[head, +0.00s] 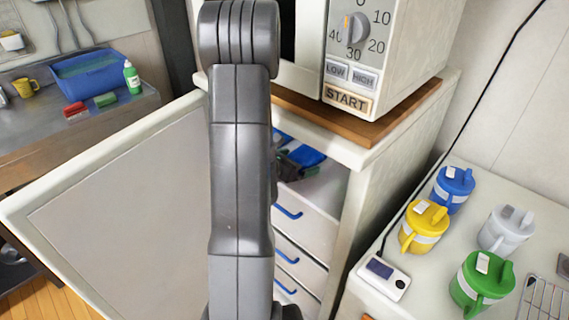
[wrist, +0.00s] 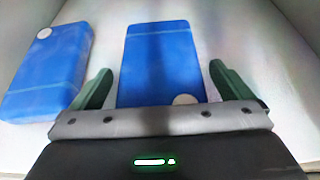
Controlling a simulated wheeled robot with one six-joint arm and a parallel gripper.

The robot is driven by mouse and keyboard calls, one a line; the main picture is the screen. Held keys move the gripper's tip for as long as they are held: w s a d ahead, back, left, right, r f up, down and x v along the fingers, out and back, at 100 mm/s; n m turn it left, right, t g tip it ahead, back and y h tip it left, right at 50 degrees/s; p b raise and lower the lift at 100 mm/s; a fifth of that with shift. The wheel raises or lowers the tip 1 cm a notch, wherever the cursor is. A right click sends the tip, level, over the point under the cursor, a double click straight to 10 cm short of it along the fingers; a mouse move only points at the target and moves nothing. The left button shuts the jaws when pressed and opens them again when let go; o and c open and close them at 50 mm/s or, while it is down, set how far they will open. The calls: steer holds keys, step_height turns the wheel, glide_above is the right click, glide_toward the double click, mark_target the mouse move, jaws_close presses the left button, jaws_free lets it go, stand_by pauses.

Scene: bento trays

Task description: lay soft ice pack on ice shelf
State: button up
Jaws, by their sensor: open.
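My gripper (wrist: 160,72) is open in the wrist view, with one green finger on each side of a flat blue ice pack (wrist: 162,50). That pack lies on a pale shelf (wrist: 240,40), with a gap to each finger and a pale round spot at its near edge. A second blue ice pack (wrist: 48,70) lies to the left, outside the left finger. In the head view, blue shows beside my gripper (head: 296,158) inside the open white cabinet. My arm hides much of that compartment.
The cabinet door (head: 120,210) stands open to the left. Drawers with blue handles (head: 288,212) are below the shelf. A microwave (head: 385,50) stands on top. Several lidded mugs (head: 423,226) and a small scale-like device (head: 384,278) stand on the right counter.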

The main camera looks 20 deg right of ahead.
steer(key=v, duration=1.2)
steer(key=shift+b, duration=0.3)
